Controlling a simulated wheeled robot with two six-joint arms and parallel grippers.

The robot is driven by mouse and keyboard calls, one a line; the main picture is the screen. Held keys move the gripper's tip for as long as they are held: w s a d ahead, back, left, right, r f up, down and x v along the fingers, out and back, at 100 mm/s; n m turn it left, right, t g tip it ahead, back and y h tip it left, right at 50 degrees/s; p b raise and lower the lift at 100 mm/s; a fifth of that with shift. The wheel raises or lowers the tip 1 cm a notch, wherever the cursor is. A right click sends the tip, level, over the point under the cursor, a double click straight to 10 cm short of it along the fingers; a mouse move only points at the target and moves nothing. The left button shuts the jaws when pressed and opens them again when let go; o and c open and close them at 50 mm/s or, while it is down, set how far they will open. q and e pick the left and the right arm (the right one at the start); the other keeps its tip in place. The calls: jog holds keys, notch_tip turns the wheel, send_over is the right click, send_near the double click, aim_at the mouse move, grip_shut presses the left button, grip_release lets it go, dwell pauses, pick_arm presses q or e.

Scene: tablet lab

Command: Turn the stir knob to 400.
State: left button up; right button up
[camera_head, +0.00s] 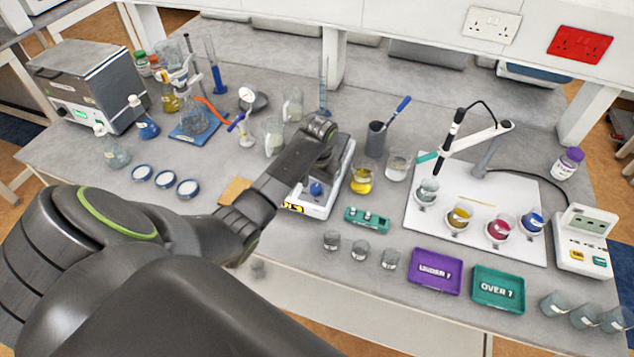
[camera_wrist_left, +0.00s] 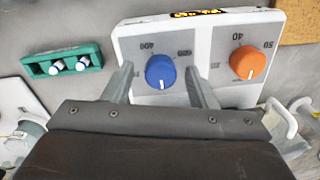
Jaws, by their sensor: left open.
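The stirrer hotplate (camera_head: 338,186) stands in the middle of the bench, partly hidden by my left arm. Its blue stir knob (camera_head: 316,188) is on the front panel. In the left wrist view, the blue knob (camera_wrist_left: 160,72) has a white mark at its lower edge, and the label 400 is at its upper left. My left gripper (camera_wrist_left: 158,78) is open, with one finger on each side of the blue knob; I cannot tell whether either touches it. An orange knob (camera_wrist_left: 248,60) is right of the fingers. My right gripper is not in view.
A beaker of yellow liquid (camera_head: 361,181) stands close to the hotplate's right. Several small beakers and a purple tray (camera_head: 436,271) are nearer the front edge.

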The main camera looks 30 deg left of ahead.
pick_arm(q)
jog(key=shift+c, duration=1.2)
jog(key=c, duration=0.7)
jog(key=shift+c, duration=0.2)
